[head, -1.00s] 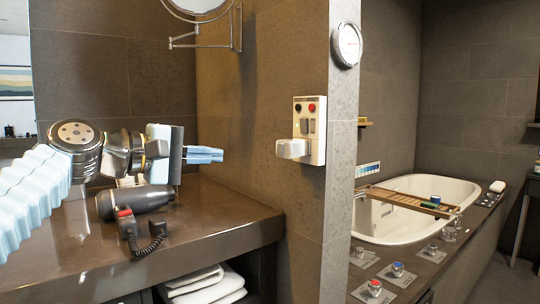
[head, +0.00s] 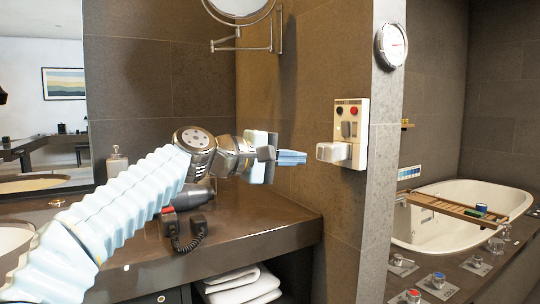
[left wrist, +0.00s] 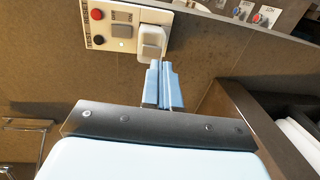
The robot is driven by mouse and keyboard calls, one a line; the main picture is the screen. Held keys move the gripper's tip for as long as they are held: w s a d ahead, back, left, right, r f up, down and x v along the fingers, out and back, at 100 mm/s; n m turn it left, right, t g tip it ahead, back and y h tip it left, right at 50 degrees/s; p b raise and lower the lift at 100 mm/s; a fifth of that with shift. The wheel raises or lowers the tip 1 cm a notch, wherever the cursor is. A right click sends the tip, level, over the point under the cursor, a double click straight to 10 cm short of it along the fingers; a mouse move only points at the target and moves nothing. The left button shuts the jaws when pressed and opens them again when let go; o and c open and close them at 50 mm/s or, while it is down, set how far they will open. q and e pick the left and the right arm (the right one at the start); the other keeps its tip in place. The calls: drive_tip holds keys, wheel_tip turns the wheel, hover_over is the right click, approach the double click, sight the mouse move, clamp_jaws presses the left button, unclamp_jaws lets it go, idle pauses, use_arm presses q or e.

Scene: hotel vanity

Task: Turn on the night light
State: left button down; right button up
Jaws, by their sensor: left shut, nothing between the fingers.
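A pale wall panel (head: 361,110) is mounted on the brown tiled wall. It carries a black button (head: 339,111), a red button (head: 354,110), a grey rocker switch (head: 346,129) and a white block (head: 335,152) at its lower end, which looks like a plug-in night light. The panel also shows in the left wrist view (left wrist: 137,16), with a small bright spot beside the rocker. My left gripper (head: 304,157) is shut and empty. Its fingertips point at the white block (left wrist: 153,40), very close; I cannot tell whether they touch. My right gripper is out of view.
Below my left arm is a dark vanity counter (head: 255,225) with a hair dryer (head: 190,198) on it. A round mirror (head: 240,5) hangs above on a folding arm. The wall ends right of the panel, near a round dial (head: 392,45); a bathtub (head: 440,230) stands beyond.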

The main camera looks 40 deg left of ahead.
sight(319, 159)
use_arm(q)
drive_tip(key=x, duration=0.3)
drive_tip(key=shift+w, duration=0.2)
drive_tip(key=shift+w+d, duration=0.1)
drive_tip(key=shift+w, duration=0.1)
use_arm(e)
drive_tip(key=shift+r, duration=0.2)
use_arm(q)
drive_tip(key=shift+w+d+f, duration=0.15)
drive_tip(key=shift+w, duration=0.05)
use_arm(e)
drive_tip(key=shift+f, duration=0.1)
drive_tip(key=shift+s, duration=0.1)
